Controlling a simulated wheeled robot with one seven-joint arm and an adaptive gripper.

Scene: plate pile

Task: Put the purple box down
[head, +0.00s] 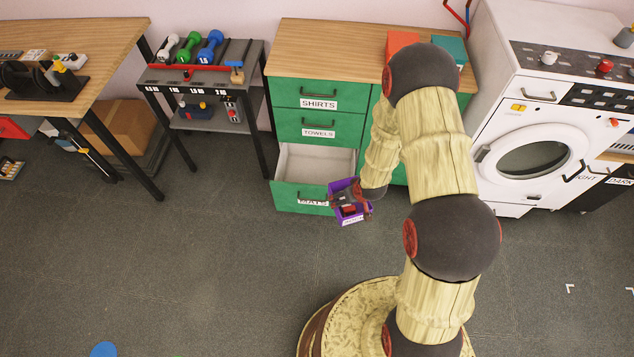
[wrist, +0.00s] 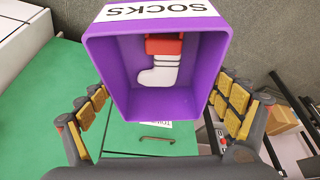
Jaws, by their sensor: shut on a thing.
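The purple box (wrist: 215,45) is open-topped, has a white SOCKS label and a red and white sock picture inside; it fills the top middle of the wrist view. My gripper (wrist: 160,112) is shut on it, with yellow-padded fingers at its left and right sides. In the head view the small purple box (head: 341,186) and my gripper (head: 350,198) are at the front right corner of the open bottom drawer (head: 300,160), in the air. The box's underside is hidden, and its exact height cannot be told.
The green drawer cabinet (head: 287,93) has SHIRTS and TOWELS drawers shut and an empty-looking open MATS drawer. An orange box (head: 400,40) and a teal box (head: 455,48) stand on its top. A washer (head: 500,90) is to the right, a dumbbell rack (head: 235,75) to the left.

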